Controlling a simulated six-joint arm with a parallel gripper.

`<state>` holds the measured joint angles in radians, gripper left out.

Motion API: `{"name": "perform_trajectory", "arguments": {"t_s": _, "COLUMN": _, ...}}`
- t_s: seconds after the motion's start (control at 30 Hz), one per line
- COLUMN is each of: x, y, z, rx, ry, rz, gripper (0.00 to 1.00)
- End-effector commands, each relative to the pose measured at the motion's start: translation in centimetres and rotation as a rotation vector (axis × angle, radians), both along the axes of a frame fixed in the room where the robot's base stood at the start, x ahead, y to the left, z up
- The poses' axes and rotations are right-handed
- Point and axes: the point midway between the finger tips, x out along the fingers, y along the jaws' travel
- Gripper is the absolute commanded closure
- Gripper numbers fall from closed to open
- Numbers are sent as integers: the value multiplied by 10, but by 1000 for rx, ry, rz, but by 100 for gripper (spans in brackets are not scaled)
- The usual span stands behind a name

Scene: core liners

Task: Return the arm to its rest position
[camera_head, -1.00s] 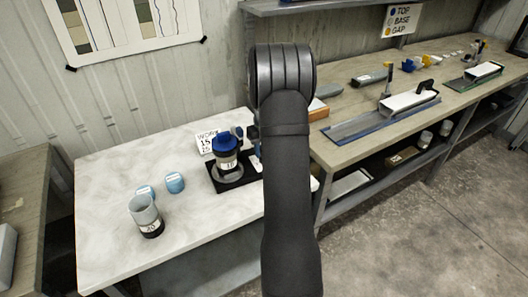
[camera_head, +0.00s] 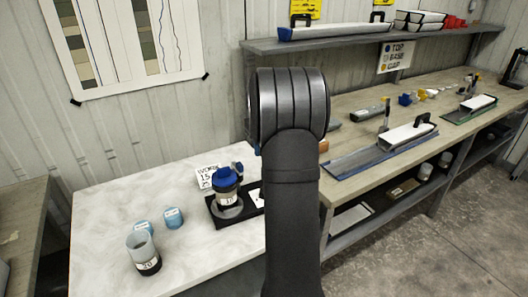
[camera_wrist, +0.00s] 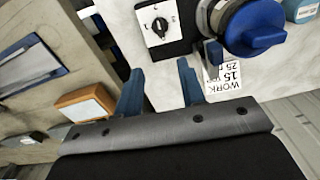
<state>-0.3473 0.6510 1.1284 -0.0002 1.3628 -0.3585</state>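My gripper (camera_wrist: 159,68) shows in the wrist view with its two blue fingers apart and nothing between them. It is hanging over the white worktop, near a panel with a black knob (camera_wrist: 158,24) and a blue-lidded jar (camera_wrist: 255,28). The blue-lidded jar (camera_head: 227,199) stands upright on a black base (camera_head: 219,219), apart from my arm.
A card with WORK on it (camera_head: 207,177) leans behind the jar. Two small blue pieces (camera_head: 173,217) and a pale cup (camera_head: 143,250) stand on the white table (camera_head: 105,200). A wooden bench (camera_head: 345,150) with tools and a shelf (camera_head: 350,42) lies right. The white table's left part has free room.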

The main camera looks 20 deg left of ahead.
Motion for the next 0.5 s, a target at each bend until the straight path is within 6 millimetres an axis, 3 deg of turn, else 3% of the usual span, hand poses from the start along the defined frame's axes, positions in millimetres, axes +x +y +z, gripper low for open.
{"name": "perform_trajectory", "arguments": {"t_s": 0.27, "x": 0, "y": 0, "z": -3, "rx": 0, "ry": 0, "rz": 0, "gripper": 64}}
{"name": "perform_trajectory", "arguments": {"t_s": 0.5, "x": 0, "y": 0, "z": -32, "rx": -1, "ry": 3, "rz": 0, "gripper": 64}}
